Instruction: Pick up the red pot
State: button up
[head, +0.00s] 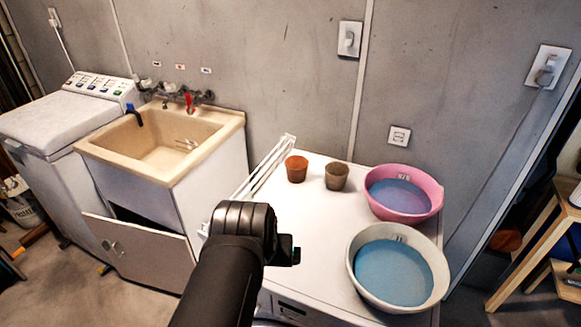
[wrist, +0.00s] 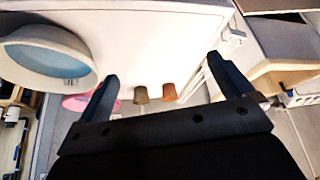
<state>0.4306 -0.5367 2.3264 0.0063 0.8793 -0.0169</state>
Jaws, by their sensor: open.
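The red pot (head: 296,169), a small reddish-orange tapered pot, stands upright on the white machine top (head: 310,222) near the wall. A grey-brown pot (head: 336,177) stands just to its right. In the wrist view the red pot (wrist: 169,92) shows between my fingers, with the grey-brown pot (wrist: 141,95) at its left. My gripper (wrist: 162,67) is open and empty, its two dark fingers wide apart. Both pots look farther off than the fingertips, and neither is touched. In the head view my arm hides most of the gripper.
A pink basin (head: 432,207) and a white basin (head: 432,294), both with blue insides, stand on the right of the machine top. A white rack (head: 262,168) runs along its left edge, beside the sink (head: 165,150). The surface in front of the pots is clear.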

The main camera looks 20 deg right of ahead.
jog(key=w+d+r, duration=0.5)
jog(key=w, duration=0.5)
jog(key=g, duration=0.1)
send_over(296, 166)
jog(key=s+a, duration=0.2)
jog(key=s, duration=0.3)
notch_tip(296, 166, down, 16)
jog(key=shift+x, duration=2.75)
jog(key=shift+c, duration=0.5)
jog(key=c, duration=1)
